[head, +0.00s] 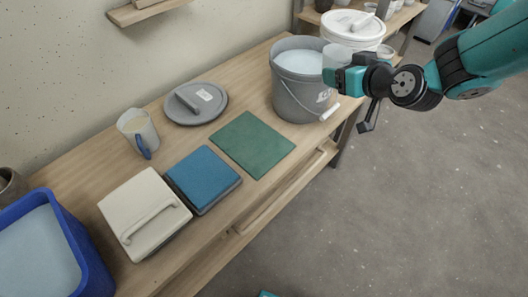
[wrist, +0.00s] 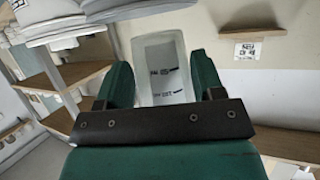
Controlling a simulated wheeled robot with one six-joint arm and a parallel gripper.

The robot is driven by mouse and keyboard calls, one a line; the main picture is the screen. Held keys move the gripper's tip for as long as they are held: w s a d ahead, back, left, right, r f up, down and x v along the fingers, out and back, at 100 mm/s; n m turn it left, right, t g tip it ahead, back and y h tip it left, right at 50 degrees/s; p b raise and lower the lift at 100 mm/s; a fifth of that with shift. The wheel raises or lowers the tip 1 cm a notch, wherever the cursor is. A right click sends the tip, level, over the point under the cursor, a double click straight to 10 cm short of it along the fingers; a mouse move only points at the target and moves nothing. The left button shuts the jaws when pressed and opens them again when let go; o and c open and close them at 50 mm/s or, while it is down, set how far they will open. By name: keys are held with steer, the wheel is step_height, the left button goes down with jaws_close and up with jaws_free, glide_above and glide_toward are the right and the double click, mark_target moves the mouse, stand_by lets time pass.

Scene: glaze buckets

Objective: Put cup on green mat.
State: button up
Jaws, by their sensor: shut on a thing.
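My gripper (head: 345,73) is shut on a translucent cup (head: 334,55), held above the right rim of the grey bucket in the head view. In the wrist view the cup (wrist: 162,72) sits between the two green fingers and shows dark printed marks. The green mat (head: 252,143) lies flat and bare on the bench, in front of the grey bucket and below and left of my gripper. Whether the cup holds anything is unclear.
The grey bucket (head: 285,98) holds pale liquid. A white bucket (head: 352,30) stands behind.

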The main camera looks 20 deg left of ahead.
steer(key=s+a+f+n+g+y+b, duration=0.3)
steer(key=s+a+n+g+b, duration=0.25)
steer(key=s+a, duration=0.65)
glide_above(263, 160)
steer(key=shift+n+g, duration=0.25)
steer(key=shift+g, duration=0.1)
step_height(263, 160, down, 15)
steer(key=shift+a+r, duration=0.1)
steer(key=shift+f, duration=2.4)
steer(key=shift+f, duration=0.1)
steer(key=shift+f, duration=0.15)
steer(key=o, duration=1.2)
